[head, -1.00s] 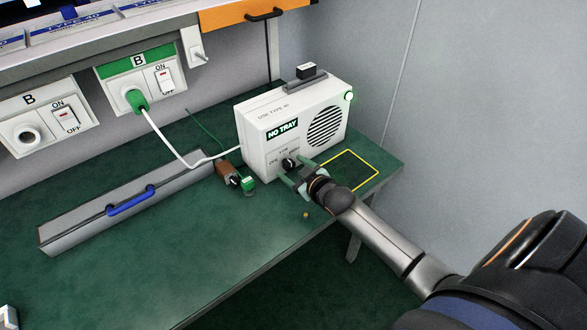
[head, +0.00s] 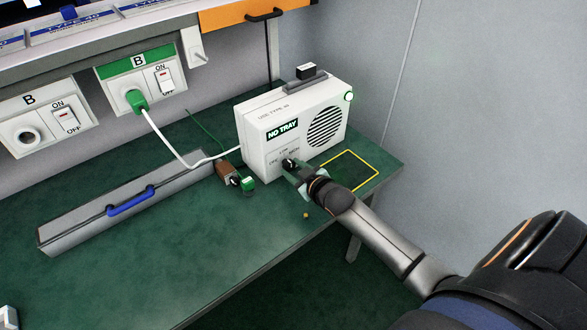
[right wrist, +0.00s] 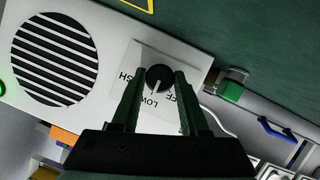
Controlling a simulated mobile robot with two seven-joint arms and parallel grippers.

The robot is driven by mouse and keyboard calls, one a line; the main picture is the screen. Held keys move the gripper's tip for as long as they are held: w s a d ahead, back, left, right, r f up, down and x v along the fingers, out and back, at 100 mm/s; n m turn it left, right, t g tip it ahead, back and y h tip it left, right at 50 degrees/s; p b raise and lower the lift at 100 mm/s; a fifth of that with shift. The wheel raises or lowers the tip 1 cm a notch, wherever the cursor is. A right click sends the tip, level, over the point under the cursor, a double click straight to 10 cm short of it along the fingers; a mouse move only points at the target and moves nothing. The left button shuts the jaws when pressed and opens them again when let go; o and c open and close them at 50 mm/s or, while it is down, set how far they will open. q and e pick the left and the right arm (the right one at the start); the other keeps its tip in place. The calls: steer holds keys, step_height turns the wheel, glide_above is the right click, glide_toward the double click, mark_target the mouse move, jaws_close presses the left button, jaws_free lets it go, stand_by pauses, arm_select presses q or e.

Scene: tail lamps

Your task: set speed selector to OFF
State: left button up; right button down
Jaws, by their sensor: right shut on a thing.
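The white machine (head: 268,150) stands on the green bench with a "NO TRAY" display lit on its front. Its speed selector (head: 289,163) is a round black knob low on the front panel, and it also shows in the right wrist view (right wrist: 160,77). The knob's white pointer line is toward the LOW label; the OFF and high-side labels are partly hidden by the fingers. My right gripper (head: 293,169) is shut on the knob, one finger on each side, as the right wrist view shows (right wrist: 160,80). My left gripper is not in view.
A brown and a green small part (head: 248,183) sit beside the machine's left corner. A white cable runs to a green plug (head: 136,100). A yellow outline (head: 350,170) marks bare bench at right. A long grey box with a blue handle (head: 130,201) lies left.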

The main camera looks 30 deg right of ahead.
steer(key=shift+a, duration=0.1)
steer(key=shift+f+n+h, duration=0.15)
steer(key=shift+n+h, duration=0.45)
steer(key=shift+n, duration=0.2)
steer(key=shift+a+f+n+t+h+b, duration=0.15)
steer(key=shift+n+t+h+b, duration=0.2)
steer(key=shift+n+b, duration=0.3)
steer(key=n+h+b, duration=0.1)
steer(key=b, duration=0.1)
steer(key=n+t+b, duration=0.1)
steer(key=n+b, duration=0.1)
steer(key=shift+f+n+h, duration=0.2)
steer(key=shift+n+h, duration=0.05)
steer(key=shift+h, duration=0.1)
steer(key=shift+b, duration=0.35)
steer(key=shift+n+t+h+b, duration=0.25)
steer(key=shift+n+h+b, duration=0.05)
steer(key=shift+n+b, duration=0.65)
steer(key=shift+r+n+b, duration=0.15)
steer(key=shift+n+b, duration=0.2)
steer(key=shift+b, duration=0.05)
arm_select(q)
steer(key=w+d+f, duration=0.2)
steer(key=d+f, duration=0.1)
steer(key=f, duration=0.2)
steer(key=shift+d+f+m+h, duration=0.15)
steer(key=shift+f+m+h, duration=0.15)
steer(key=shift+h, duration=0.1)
arm_select(e)
steer(key=shift+r, duration=0.1)
